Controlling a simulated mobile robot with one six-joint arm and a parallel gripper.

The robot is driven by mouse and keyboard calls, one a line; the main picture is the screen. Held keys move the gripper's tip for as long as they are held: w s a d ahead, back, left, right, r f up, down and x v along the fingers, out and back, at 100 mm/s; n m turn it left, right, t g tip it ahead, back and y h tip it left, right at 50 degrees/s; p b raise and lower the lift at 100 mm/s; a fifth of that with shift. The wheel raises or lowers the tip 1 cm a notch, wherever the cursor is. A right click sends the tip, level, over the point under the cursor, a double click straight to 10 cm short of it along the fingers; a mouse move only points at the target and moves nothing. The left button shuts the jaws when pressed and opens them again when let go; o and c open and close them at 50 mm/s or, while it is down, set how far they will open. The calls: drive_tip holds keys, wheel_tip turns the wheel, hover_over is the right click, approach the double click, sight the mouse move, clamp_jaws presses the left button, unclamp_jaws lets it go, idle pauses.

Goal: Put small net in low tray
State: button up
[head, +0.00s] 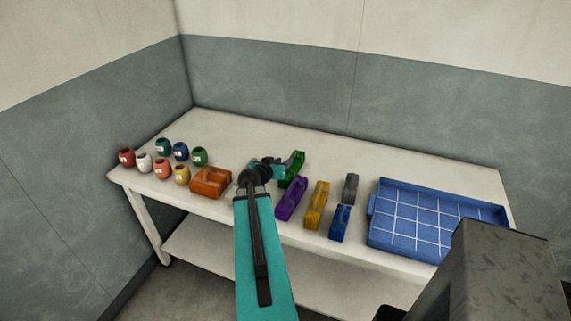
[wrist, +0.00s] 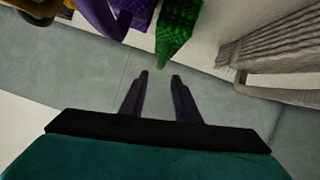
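Several mesh-like net pieces lie in a row on the table: green (head: 293,168), purple (head: 291,199), yellow (head: 317,206), grey (head: 350,188) and blue (head: 340,222). I cannot tell which is called the small net; grey and blue look smallest. The low blue tray (head: 373,230), with a white grid on its floor, stands at the right and looks empty. My gripper (wrist: 159,75) is open and empty; its fingertips are just short of the green piece (wrist: 177,25) in the wrist view. In the head view my arm's end is beside the green piece.
An orange block-like piece (head: 210,182) lies left of my arm. Several small coloured pots, one of them red (head: 127,157), stand at the table's left end. A pale ribbed object (wrist: 270,40) fills the wrist view's upper right. The table's back strip (head: 330,150) is clear.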

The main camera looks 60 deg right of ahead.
drive_tip(key=shift+v, duration=1.1)
drive_tip(key=shift+c, duration=0.2)
